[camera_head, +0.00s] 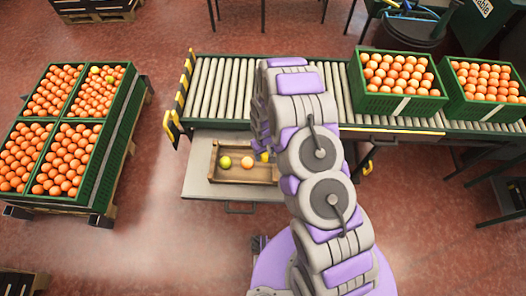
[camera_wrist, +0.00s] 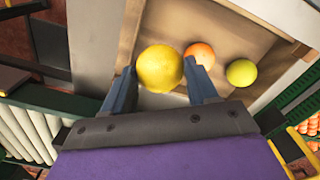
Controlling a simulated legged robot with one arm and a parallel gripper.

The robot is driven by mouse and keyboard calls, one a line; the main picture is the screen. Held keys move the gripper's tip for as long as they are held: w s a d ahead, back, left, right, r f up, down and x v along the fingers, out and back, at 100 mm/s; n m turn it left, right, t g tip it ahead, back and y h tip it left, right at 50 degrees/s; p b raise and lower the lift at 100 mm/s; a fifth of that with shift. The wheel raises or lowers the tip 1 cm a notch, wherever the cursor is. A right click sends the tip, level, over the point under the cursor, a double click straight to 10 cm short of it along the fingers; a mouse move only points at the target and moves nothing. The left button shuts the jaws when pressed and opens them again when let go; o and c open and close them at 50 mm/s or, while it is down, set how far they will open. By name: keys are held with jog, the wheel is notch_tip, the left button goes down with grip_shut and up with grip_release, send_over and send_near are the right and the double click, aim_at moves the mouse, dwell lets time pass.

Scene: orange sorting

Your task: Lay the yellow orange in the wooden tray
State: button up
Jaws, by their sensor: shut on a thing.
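The yellow orange (camera_wrist: 160,69) is between the two fingers of my gripper (camera_wrist: 160,74), which is shut on it. In the wrist view it appears over the bare floor of the wooden tray (camera_wrist: 222,25); I cannot tell whether it touches the floor. In the head view a small part of the yellow orange (camera_head: 264,157) shows at the right end of the wooden tray (camera_head: 243,180); my arm hides most of my gripper. An orange-coloured fruit (camera_wrist: 201,54) and a yellow-green one (camera_wrist: 242,72) lie in the tray, beside the held one.
The tray stands on a grey shelf (camera_head: 197,178) in front of the roller conveyor (camera_head: 222,88). Green crates of oranges (camera_head: 400,104) stand on the conveyor at right. More full crates (camera_head: 112,140) stand on a pallet at left. A yellow-black post (camera_head: 180,100) marks the conveyor's left end.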

jog(key=shift+f, duration=0.8)
jog(key=shift+a+f+b, duration=0.15)
jog(key=shift+f+b, duration=0.25)
jog(key=shift+f, duration=0.4)
jog(key=shift+a+f+b, duration=0.15)
jog(key=shift+f+b, duration=0.25)
jog(key=shift+f, duration=0.35)
jog(key=shift+d+f+b, duration=0.15)
jog(key=shift+f+b, duration=0.15)
jog(key=shift+f, duration=0.35)
jog(key=shift+d+f+b, duration=0.15)
jog(key=shift+f+b, duration=0.15)
jog(key=shift+f, duration=0.3)
jog(key=shift+a, duration=0.2)
jog(key=shift+d, duration=0.2)
jog(key=shift+f, duration=0.5)
